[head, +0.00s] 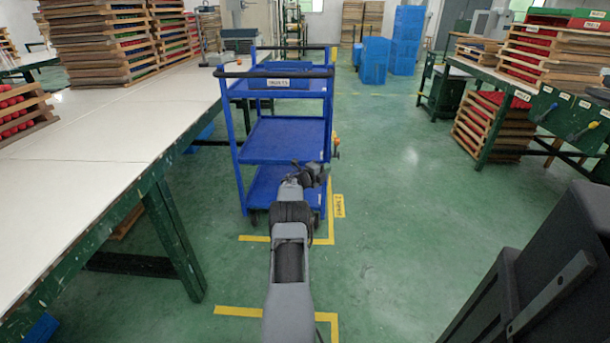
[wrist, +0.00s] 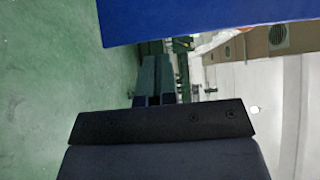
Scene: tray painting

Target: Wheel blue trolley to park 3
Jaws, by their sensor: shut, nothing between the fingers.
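The blue trolley (head: 285,140) stands upright in the middle of the head view, with three shelves and a black push bar (head: 274,74) across its near top. Its near wheels are beside yellow floor lines (head: 331,215) with a small yellow tag (head: 339,205), too small to read surely. My gripper (head: 318,172) is in front of the trolley's lower shelves, below the push bar. In the wrist view my gripper (wrist: 157,75) is shut and empty, with a blue panel (wrist: 200,18), likely a trolley shelf, close above. Whether they touch is hidden.
A long white-topped table (head: 110,150) runs along the left, its green leg close to my arm. Another yellow floor corner (head: 240,311) lies nearer me. Blue crates (head: 375,60) stand behind; a green bench (head: 540,100) is at right. The green floor right of the trolley is clear.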

